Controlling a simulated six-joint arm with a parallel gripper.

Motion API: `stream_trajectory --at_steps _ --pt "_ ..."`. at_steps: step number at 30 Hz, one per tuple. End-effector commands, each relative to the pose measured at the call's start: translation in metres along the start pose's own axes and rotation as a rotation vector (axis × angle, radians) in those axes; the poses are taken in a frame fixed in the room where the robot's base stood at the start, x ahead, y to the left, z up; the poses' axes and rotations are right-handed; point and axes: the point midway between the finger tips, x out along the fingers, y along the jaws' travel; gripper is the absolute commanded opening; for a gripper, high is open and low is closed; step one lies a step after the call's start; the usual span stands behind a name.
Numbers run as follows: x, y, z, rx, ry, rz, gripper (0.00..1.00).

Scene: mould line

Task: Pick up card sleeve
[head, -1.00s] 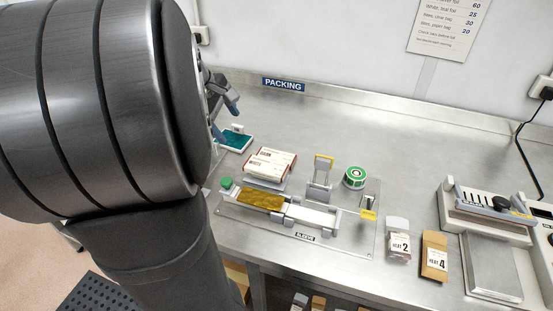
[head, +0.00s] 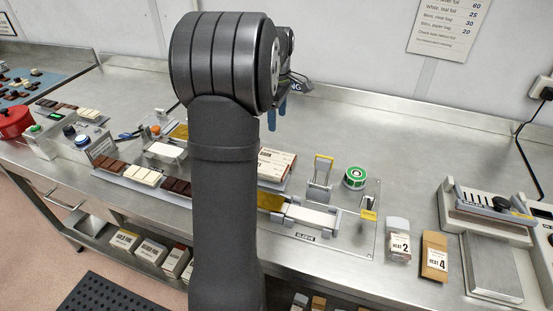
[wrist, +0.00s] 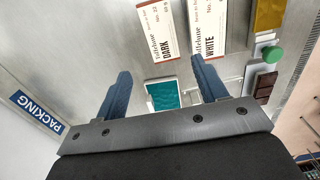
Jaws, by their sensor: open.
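Two flat card sleeves lie side by side on the bench in the wrist view: one lettered DARK (wrist: 157,28) and one lettered WHITE (wrist: 208,27). In the head view, sleeves (head: 275,165) show just right of my arm, partly hidden behind it. My gripper (head: 277,113) is above the bench near the back wall. In the wrist view its blue fingers (wrist: 161,70) are spread with nothing between them, and the sleeves appear beyond the fingertips.
A teal pad (wrist: 162,95) shows below and between the fingers in the wrist view. A fixture with a gold bar (head: 270,201), a metal stand (head: 320,178) and a green roll (head: 355,177) stand right of my arm. The bench behind the roll is clear.

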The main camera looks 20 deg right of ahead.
Motion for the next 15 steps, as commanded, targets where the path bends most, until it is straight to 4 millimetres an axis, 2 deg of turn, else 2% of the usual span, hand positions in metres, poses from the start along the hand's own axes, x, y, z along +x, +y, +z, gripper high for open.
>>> stream_trajectory --at_steps 1,9,15 --pt "0.013 -0.001 0.0 0.0 -0.002 -0.006 0.65" --pt "0.071 -0.001 0.0 0.001 -0.002 -0.004 0.65" --pt "0.093 -0.001 0.0 0.001 -0.002 -0.001 0.65"
